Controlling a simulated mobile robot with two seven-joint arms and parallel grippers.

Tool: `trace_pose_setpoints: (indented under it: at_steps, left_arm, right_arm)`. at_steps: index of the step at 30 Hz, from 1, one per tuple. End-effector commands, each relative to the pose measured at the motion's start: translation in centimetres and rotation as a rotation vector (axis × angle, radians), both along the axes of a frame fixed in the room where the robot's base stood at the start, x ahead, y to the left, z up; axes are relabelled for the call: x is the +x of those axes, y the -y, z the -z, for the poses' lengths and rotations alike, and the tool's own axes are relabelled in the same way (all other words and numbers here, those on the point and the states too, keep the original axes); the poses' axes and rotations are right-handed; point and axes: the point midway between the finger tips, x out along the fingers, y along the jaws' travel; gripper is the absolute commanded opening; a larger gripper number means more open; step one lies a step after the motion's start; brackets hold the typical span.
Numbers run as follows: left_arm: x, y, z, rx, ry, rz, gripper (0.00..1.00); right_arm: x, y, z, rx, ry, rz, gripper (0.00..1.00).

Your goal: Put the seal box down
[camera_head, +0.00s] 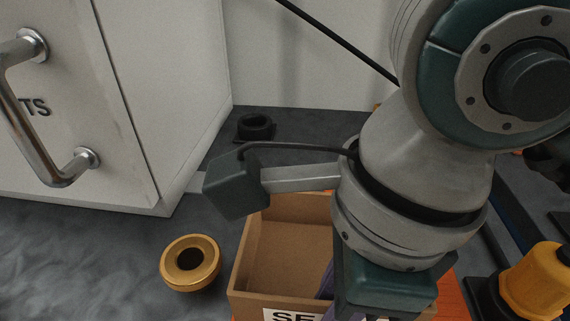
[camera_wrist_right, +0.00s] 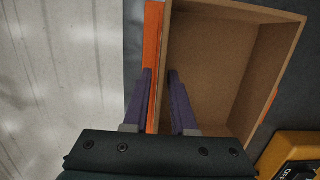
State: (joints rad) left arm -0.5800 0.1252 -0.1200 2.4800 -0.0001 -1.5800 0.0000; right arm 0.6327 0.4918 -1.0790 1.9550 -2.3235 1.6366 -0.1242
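The seal box (camera_head: 252,285) is an open brown box with a partly hidden label reading "SE". It stands upright on an orange surface (camera_head: 452,300) in the head view, partly covered by my right arm. In the right wrist view the empty-looking inside of the box (camera_wrist_right: 215,65) shows. My right gripper (camera_wrist_right: 160,75) has purple fingers on both sides of the box's left wall, one outside and one inside. A strip of orange shows between the outer finger and the wall, so the fingers look apart from it. My left gripper is not in view.
A yellow ring (camera_head: 190,263) lies on the dark surface left of the box, and a black ring part (camera_head: 255,126) lies behind. A yellow part (camera_head: 533,280) stands at the right. A white cabinet with a metal handle (camera_head: 40,130) fills the back left.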

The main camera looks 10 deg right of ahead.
Motion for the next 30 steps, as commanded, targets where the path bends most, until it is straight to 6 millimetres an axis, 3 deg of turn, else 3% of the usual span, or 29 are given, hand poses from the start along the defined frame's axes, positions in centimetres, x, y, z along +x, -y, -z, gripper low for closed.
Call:
trace_pose_setpoints:
  at_steps: [3, 13, 24, 30]
  left_arm:
    - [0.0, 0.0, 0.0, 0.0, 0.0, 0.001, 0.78]
    - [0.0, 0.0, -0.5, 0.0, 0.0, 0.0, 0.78]
    - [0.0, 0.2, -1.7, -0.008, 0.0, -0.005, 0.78]
    - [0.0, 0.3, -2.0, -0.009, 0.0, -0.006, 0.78]
  right_arm:
    - [0.0, 0.0, 0.0, 0.0, 0.0, 0.0, 0.36]
    - [0.0, 0.1, -0.9, 0.001, 0.001, 0.0, 0.36]
    - [-0.2, 1.2, -8.7, 0.0, 0.006, -0.001, 0.36]
    - [-0.4, 1.6, -11.5, 0.0, 0.002, 0.0, 0.36]
